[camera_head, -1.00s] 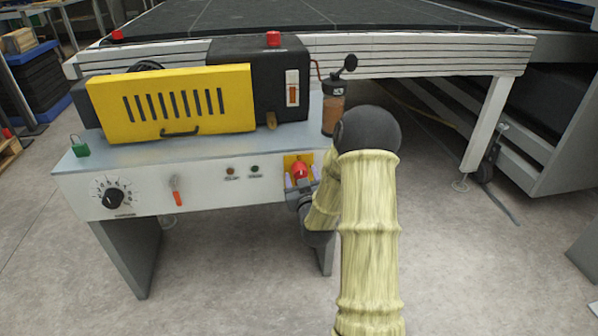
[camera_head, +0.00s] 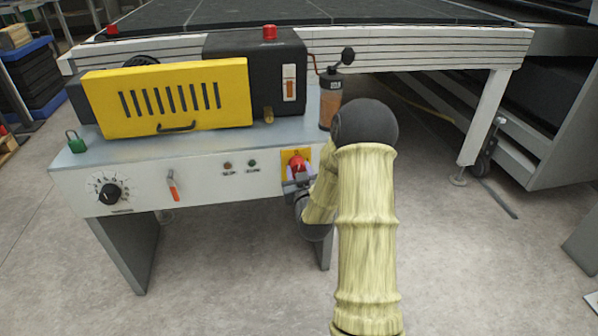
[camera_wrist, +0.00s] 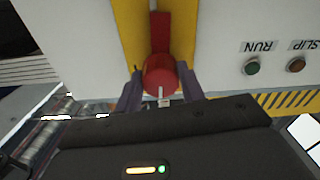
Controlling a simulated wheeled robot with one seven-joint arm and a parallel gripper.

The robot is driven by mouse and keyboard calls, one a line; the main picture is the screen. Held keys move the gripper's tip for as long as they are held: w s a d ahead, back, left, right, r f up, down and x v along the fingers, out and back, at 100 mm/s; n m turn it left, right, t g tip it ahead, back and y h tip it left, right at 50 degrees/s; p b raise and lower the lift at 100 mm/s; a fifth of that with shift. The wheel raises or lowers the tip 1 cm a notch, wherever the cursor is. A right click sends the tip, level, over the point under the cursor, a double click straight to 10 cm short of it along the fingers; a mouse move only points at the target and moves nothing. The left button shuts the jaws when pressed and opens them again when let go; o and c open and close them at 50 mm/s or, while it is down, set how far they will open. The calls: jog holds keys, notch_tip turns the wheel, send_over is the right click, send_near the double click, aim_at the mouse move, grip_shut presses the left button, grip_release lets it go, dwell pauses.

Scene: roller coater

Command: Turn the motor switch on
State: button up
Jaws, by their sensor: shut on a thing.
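A red rotary switch (camera_head: 297,162) sits on a yellow plate (camera_head: 285,156) at the right end of the machine's front panel. In the wrist view the red switch (camera_wrist: 160,72) points away from me along the yellow plate (camera_wrist: 130,35). My gripper (camera_wrist: 160,88) is shut on the red switch, with one dark finger on each side of its round hub. In the head view my gripper (camera_head: 298,176) is at the switch, partly hidden by my arm. No motor label on the switch is readable.
The RUN lamp (camera_wrist: 252,66) looks dark green beside the SLIP lamp (camera_wrist: 297,65). A black dial (camera_head: 110,193) and an orange-handled lever (camera_head: 173,187) are farther left. Floor in front is clear.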

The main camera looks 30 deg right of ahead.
jog(key=m, duration=0.4)
jog(key=shift+m, duration=0.3)
jog(key=m, duration=0.9)
jog(key=shift+p, duration=0.35)
jog(key=shift+a+m+p, duration=0.1)
jog(key=shift+m+p, duration=0.3)
jog(key=shift+m, duration=1.4)
jog(key=o, duration=1)
jog(key=shift+r, duration=0.1)
jog(key=shift+s+a, duration=0.1)
